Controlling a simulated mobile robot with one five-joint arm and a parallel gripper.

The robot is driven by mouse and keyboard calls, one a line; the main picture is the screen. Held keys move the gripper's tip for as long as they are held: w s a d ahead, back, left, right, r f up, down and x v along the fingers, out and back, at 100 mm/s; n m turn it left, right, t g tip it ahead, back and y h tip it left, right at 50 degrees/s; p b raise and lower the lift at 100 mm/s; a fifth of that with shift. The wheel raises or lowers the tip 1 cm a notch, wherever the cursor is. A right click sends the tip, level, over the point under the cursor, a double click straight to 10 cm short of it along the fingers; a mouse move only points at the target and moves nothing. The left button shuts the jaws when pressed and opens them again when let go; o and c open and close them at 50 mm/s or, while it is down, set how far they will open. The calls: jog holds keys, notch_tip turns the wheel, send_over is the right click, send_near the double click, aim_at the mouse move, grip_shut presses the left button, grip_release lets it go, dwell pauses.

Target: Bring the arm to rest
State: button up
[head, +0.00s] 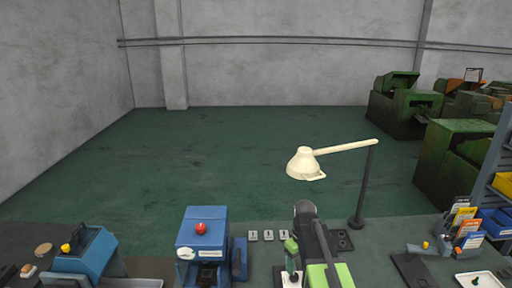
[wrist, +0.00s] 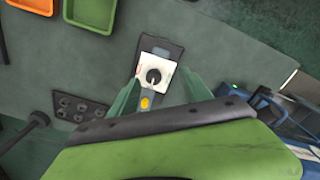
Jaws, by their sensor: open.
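My gripper (wrist: 160,92) shows in the wrist view as two green fingers spread apart, with nothing held between them. A small control box (wrist: 154,75) with a white face, a black knob and a yellow spot lies on the bench below, framed between the fingers. I cannot tell the gap between fingers and box. In the head view my arm, dark and lime green, reaches over the bench at the bottom centre; the fingers are hard to make out there.
A cream lamp (head: 306,164) on a dark post stands right of my arm. A blue machine (head: 202,240) with a red knob stands to the left. A black block with holes (wrist: 80,108) and a green tray (wrist: 92,12) lie on the bench.

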jog(key=s+f+m+b, duration=0.2)
jog(key=s+f+b, duration=0.1)
jog(key=f+b, duration=0.1)
jog(key=s+f+m+b, duration=0.2)
jog(key=s+f+b, duration=0.2)
jog(key=f, duration=0.2)
jog(key=s+f+m+b, duration=0.2)
jog(key=s+f+b, duration=0.1)
jog(key=f, duration=0.3)
jog(key=shift+s+a+f+b, duration=0.1)
jog(key=shift+s+a+b, duration=0.05)
jog(key=shift+b, duration=0.45)
jog(key=shift+s+m, duration=0.1)
jog(key=shift+m, duration=0.2)
